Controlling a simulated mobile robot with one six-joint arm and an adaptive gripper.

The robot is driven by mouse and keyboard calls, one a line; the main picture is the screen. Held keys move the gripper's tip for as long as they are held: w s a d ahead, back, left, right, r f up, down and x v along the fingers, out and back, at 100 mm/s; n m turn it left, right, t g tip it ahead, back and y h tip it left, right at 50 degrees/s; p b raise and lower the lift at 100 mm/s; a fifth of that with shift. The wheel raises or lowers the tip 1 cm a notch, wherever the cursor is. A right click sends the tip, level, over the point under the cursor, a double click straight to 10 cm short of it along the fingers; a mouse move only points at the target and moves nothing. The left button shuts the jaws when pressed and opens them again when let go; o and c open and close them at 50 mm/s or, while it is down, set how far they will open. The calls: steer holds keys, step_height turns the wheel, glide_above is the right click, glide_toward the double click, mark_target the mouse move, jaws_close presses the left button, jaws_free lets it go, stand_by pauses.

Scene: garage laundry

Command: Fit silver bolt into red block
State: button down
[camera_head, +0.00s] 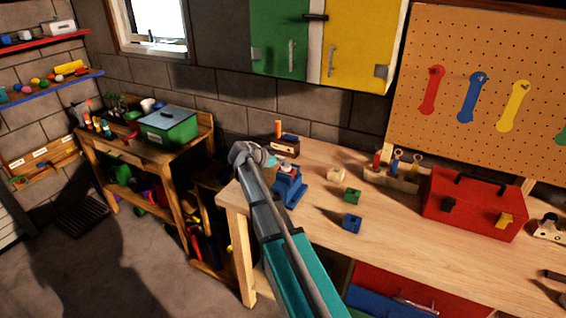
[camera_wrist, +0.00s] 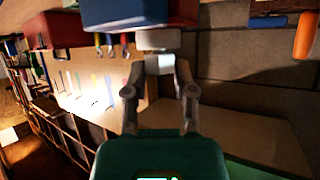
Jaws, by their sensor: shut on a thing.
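In the wrist view my gripper (camera_wrist: 158,66) is shut on a pale grey piece, the silver bolt (camera_wrist: 158,40), whose wide end shows just beyond the fingertips. Directly beyond it are a large blue body (camera_wrist: 122,12) and a dark red face (camera_wrist: 182,10), which looks like the red block; the picture cuts both off. I cannot tell whether the bolt touches the red face. In the head view my arm reaches the bench's left end beside a blue vise (camera_head: 289,188). My fingers and the bolt are not clear there.
On the wooden bench (camera_head: 440,235) stand a cream block (camera_head: 337,174), a green block (camera_head: 352,195) and a blue block (camera_head: 351,222). A tool holder (camera_head: 390,180) and a red toolbox (camera_head: 474,205) stand to the right. A small wooden rack (camera_head: 285,147) is behind the vise.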

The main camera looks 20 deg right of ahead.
stand_by(0.3)
steer(key=shift+c, duration=1.8)
jaws_free()
steer(key=shift+r, duration=0.1)
step_height(320, 180, up, 11)
steer(key=p, duration=1.1)
steer(key=shift+f, duration=0.2)
steer(key=shift+f, duration=0.1)
steer(key=s+a+f+n+y+b, duration=0.1)
steer(key=s+a+f+n+y, duration=0.3)
steer(key=s+a, duration=0.3)
steer(key=s+a+f+n+g+y+b, duration=0.1)
steer(key=s+a+f+n+y, duration=0.3)
steer(key=s+a+n, duration=0.3)
steer(key=s+a+f+n+y+b, duration=0.2)
steer(key=s+a+f+n+y, duration=0.2)
steer(key=s+a, duration=0.4)
steer(key=s+f+n, duration=0.1)
steer(key=s, duration=0.2)
steer(key=shift+s+f+g, duration=0.15)
steer(key=shift+s+g, duration=0.15)
steer(key=shift+s, duration=0.1)
